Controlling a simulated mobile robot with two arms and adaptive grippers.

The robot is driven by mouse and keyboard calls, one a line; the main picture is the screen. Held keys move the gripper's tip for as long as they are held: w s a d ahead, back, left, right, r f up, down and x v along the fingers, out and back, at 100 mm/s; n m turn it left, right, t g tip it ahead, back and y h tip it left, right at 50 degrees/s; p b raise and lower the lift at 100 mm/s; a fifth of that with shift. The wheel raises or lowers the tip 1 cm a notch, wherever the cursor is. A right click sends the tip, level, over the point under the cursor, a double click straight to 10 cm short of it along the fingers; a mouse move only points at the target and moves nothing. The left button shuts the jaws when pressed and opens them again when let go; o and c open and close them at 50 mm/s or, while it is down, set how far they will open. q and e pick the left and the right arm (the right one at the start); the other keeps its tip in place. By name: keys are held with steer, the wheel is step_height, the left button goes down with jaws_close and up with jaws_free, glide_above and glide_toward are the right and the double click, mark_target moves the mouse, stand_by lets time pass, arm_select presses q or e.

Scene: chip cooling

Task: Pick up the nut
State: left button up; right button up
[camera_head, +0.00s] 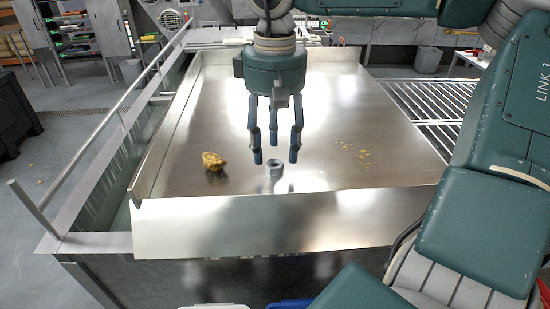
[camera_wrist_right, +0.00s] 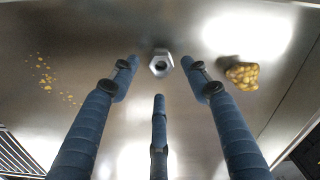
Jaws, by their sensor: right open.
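The nut (camera_head: 275,168) is a small grey metal hex nut lying on the shiny metal table (camera_head: 220,215). In the right wrist view the nut (camera_wrist_right: 161,64) lies just beyond the fingertips, in the gap between the two outer fingers. My right gripper (camera_head: 275,150) points down above the nut, with its blue fingers spread and empty. The fingers also show in the right wrist view (camera_wrist_right: 160,90), and none appears to touch the nut. My left gripper is not in view.
A yellow lumpy pile of chips (camera_head: 213,161) lies left of the nut. Small yellow crumbs (camera_head: 357,155) are scattered to its right. A raised metal edge (camera_head: 160,133) runs along the table's left side. A slatted grate (camera_head: 432,103) is at the right.

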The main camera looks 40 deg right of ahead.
mark_target(274, 162)
steer(key=shift+w+a+f, duration=0.1)
steer(key=shift+f, duration=1.4)
jaws_close()
steer(key=shift+r, duration=0.1)
